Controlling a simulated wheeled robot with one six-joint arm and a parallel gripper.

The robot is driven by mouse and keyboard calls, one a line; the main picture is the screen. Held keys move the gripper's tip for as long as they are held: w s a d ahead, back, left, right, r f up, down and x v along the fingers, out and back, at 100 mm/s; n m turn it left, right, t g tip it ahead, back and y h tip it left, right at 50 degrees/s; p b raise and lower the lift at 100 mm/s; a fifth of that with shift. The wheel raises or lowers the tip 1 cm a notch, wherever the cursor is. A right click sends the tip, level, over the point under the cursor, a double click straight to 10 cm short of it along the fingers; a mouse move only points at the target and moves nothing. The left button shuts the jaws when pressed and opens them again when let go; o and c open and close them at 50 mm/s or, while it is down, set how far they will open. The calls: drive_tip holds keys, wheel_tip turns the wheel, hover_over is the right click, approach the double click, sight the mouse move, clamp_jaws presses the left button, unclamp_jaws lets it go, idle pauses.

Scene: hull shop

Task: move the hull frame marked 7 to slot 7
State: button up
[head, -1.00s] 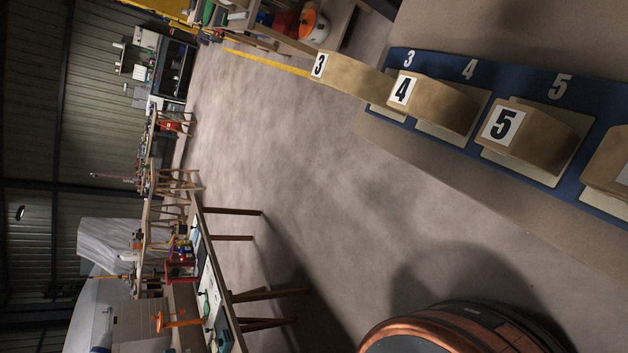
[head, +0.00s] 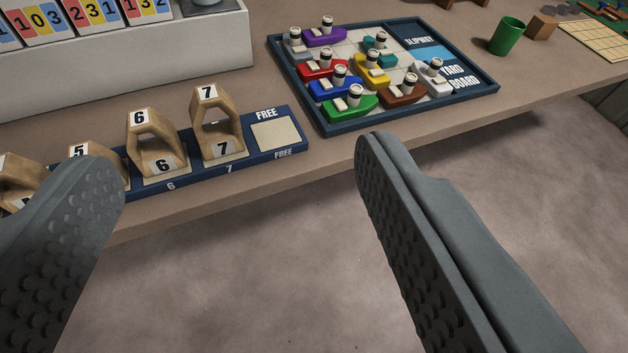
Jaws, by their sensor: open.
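The hull frame marked 7 (head: 207,112) is a tan wooden arch with an open middle, a 7 on its top and a 7 low on its front. It stands upright on the pad of slot 7, above the strip's front label 7 (head: 229,169), on the blue slot strip (head: 292,130). My gripper (head: 238,155) is wide open and empty. Its two grey fingers are in the foreground, the left one in front of the strip's left part, the right one right of the strip. The frame shows in the gap between them, farther off and apart from both.
Frame 6 (head: 150,124) stands left of frame 7; frame 5 (head: 78,152) is partly hidden by my left finger. The FREE pad (head: 275,133) is empty. A framed board (head: 330,129) with several toy boats lies right of the strip. A green cup (head: 506,37) stands farther right.

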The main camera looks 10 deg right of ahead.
drive_tip(key=s+d+t, duration=0.1)
drive_tip(key=s+t, duration=0.2)
drive_tip(key=s, duration=0.5)
drive_tip(key=shift+r+m, duration=0.4)
idle(0.8)
